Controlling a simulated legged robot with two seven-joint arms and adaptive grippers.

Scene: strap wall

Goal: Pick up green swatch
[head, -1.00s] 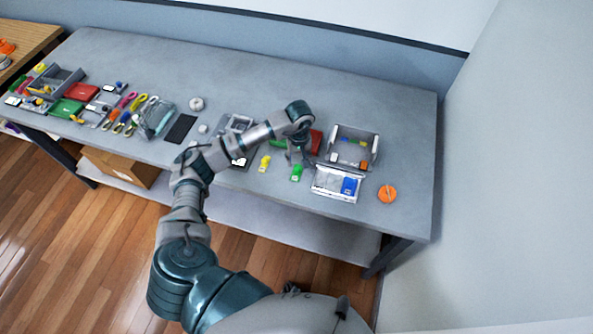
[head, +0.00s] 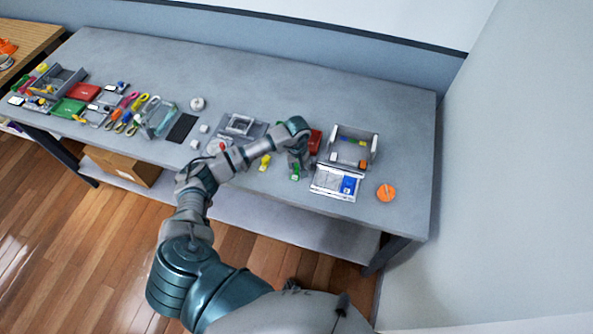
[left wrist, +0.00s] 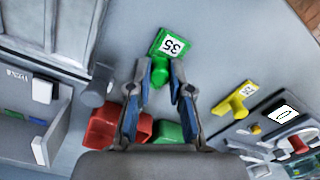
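The green swatch (left wrist: 173,42), a small flat green piece with a white "35" label and a rounded green grip (left wrist: 160,74), lies on the grey table. In the head view the swatch (head: 295,176) is partly hidden by my left gripper (head: 296,168). In the left wrist view my left gripper (left wrist: 161,68) points at it, fingertips apart on either side of the green grip. I cannot tell whether they touch it. The fingers look open. My right gripper is not in view.
A yellow swatch (left wrist: 235,102) lies to the right in the wrist view. Red blocks (left wrist: 103,128) and a green block (left wrist: 168,131) are close by the fingers. A grey bin (head: 366,141), a white tray (head: 325,180) and an orange disc (head: 386,193) stand right of the gripper in the head view.

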